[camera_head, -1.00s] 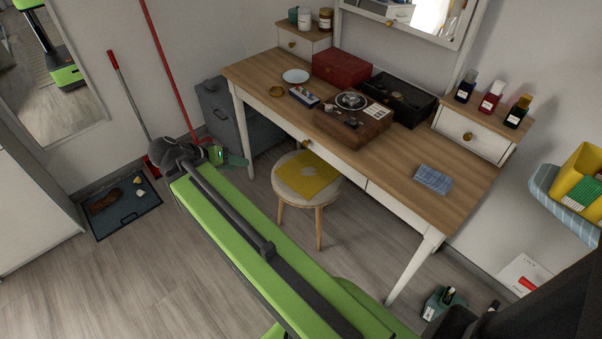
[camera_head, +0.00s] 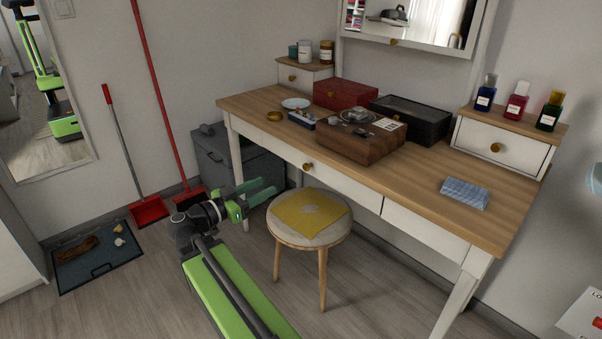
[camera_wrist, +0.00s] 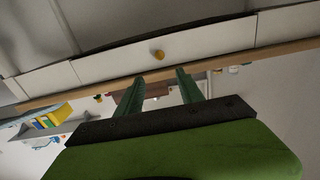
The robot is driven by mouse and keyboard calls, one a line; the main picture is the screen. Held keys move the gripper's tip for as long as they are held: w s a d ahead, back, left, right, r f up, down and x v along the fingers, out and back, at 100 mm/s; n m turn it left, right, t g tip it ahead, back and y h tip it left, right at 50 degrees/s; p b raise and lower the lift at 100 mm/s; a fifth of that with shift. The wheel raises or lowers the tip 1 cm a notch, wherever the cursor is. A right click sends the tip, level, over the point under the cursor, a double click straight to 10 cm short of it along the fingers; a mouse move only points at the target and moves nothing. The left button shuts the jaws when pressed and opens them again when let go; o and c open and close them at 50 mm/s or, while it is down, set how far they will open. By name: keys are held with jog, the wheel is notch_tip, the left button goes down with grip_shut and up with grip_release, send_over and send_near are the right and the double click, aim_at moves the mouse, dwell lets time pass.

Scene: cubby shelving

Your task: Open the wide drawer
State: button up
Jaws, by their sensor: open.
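The wide drawer (camera_head: 340,181) is the long white front under the wooden tabletop of the desk. It looks shut. Its round brass knob (camera_head: 308,167) is near its middle. The wrist view looks inverted; there the drawer front (camera_wrist: 205,42) crosses the top, with its knob (camera_wrist: 158,54) beyond the fingers. My gripper (camera_head: 266,192) is open and empty, left of the stool and lower in the picture than the knob. Its two green fingers (camera_wrist: 158,82) are apart and point toward the drawer, and no contact shows.
A round stool (camera_head: 310,219) with a yellow cloth stands before the drawer. A grey cabinet (camera_head: 220,163) is beside the desk's left leg. A red dustpan (camera_head: 148,210) and a dark tray (camera_head: 95,258) lie left. Boxes and small items sit on the desk (camera_head: 415,168).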

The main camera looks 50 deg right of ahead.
aim_at(305, 167)
jog(key=d, duration=1)
jog(key=s+d, duration=0.1)
jog(key=d, duration=0.4)
grip_shut()
dwell(0.8)
